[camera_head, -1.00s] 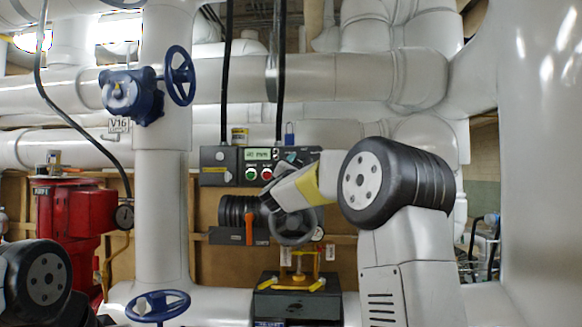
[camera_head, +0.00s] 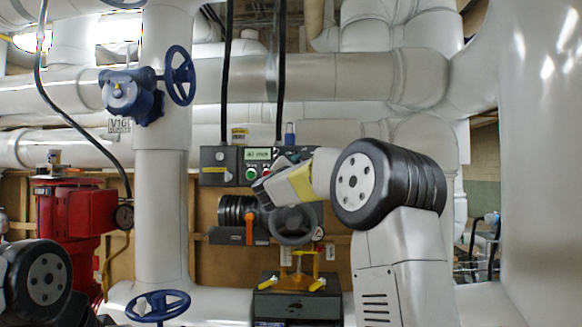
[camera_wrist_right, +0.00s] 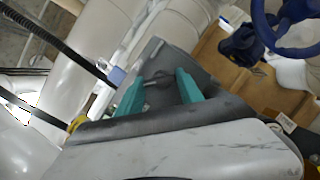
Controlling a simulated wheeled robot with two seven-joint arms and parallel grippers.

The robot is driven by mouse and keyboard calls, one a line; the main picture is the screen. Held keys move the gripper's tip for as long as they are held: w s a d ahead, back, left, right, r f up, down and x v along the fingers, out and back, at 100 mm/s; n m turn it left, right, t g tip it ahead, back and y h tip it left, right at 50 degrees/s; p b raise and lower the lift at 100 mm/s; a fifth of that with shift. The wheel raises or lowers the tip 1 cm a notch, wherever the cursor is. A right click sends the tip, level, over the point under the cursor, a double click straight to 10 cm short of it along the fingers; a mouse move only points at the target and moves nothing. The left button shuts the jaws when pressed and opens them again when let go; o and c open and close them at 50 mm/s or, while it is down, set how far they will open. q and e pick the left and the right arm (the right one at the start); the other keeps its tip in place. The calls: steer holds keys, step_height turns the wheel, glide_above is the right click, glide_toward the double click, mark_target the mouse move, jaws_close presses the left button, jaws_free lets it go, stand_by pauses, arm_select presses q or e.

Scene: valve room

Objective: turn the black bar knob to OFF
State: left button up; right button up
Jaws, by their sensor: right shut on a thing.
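The grey control box (camera_head: 216,170) hangs on the pipework in the middle of the head view, with a small green display (camera_head: 258,154) and a green button (camera_head: 251,173). My right gripper (camera_head: 258,190) is in front of the box's lower right part and hides what is behind it there. In the right wrist view, its two teal fingers (camera_wrist_right: 159,92) stand apart at the face of the box. A small dark knob (camera_wrist_right: 160,78) shows between them, and the gripper is shut on it. Its marked position is not readable. My left gripper is not in view.
A black ribbed cylinder with an orange lever (camera_head: 249,228) and a dark handwheel (camera_head: 293,225) sit just below the box. A blue valve (camera_head: 135,92) is at upper left, a red machine (camera_head: 70,225) at left. Large white pipes surround the area.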

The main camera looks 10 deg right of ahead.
steer(key=shift+a+r+m+g, duration=0.1)
steer(key=shift+m+g, duration=0.9)
steer(key=shift+m, duration=1.5)
steer(key=shift+r+m+g, duration=0.1)
steer(key=shift+m+g, duration=0.9)
steer(key=shift+m, duration=1.5)
steer(key=o, duration=1.4)
steer(key=v, duration=0.7)
steer(key=shift+s+a, duration=0.25)
steer(key=shift+s, duration=0.05)
